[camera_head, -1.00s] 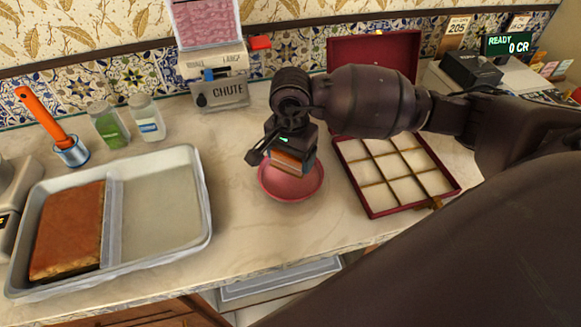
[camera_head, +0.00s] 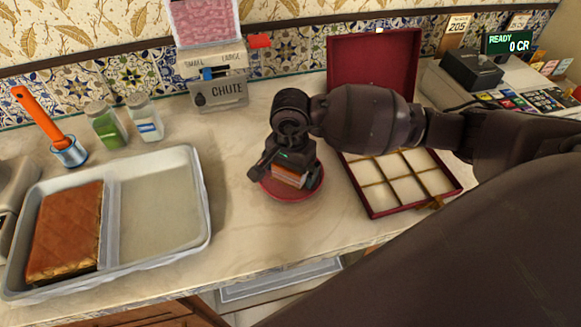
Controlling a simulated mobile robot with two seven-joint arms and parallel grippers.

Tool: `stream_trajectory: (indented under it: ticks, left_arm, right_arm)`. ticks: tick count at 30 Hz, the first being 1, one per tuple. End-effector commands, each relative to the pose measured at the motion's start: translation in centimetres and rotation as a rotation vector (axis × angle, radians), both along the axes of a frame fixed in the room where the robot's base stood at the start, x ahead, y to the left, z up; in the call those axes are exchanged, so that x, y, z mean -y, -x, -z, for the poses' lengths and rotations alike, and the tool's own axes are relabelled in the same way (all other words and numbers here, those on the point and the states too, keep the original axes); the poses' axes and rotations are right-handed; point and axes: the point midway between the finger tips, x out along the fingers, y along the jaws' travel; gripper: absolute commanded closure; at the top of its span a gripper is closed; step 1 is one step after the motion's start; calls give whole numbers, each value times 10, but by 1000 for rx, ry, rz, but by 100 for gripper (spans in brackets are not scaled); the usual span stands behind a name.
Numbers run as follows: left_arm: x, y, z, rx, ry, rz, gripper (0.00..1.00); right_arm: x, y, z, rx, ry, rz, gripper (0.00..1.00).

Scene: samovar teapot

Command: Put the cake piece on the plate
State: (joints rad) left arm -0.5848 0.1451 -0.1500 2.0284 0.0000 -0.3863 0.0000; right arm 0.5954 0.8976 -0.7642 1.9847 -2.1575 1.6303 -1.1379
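A small layered cake piece (camera_head: 290,175) with an orange-brown top is at the red plate (camera_head: 294,196) in the middle of the counter. The piece is over the inside of the plate, low down; whether it touches the plate is hard to tell. My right gripper (camera_head: 284,172) reaches down over the plate from the right, with its fingers at the piece. One finger shows to the left of the piece; the other is hidden, so its grip on the piece is not clear. My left gripper is not in view.
A metal tray (camera_head: 207,215) with a large brown cake slab (camera_head: 66,232) stands at left. An open dark red box (camera_head: 375,210) with cream compartments is right of the plate. Jars (camera_head: 146,118), an orange-handled brush (camera_head: 40,117) and a chute dispenser (camera_head: 218,93) stand behind.

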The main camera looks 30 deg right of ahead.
Motion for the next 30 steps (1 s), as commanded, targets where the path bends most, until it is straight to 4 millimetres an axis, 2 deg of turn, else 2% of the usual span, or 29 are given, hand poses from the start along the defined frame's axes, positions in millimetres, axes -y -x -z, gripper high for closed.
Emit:
stream_trajectory:
  ticks: [7,11,24,30]
  left_arm:
    - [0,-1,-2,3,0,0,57]
    - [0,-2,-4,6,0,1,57]
    - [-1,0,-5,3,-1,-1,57]
    - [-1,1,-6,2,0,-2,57]
  right_arm:
    - [0,0,-1,0,0,0,0]
    - [0,-1,-11,3,1,0,0]
    - [0,-1,-91,3,2,0,0]
    - [0,0,-115,1,0,0,0]
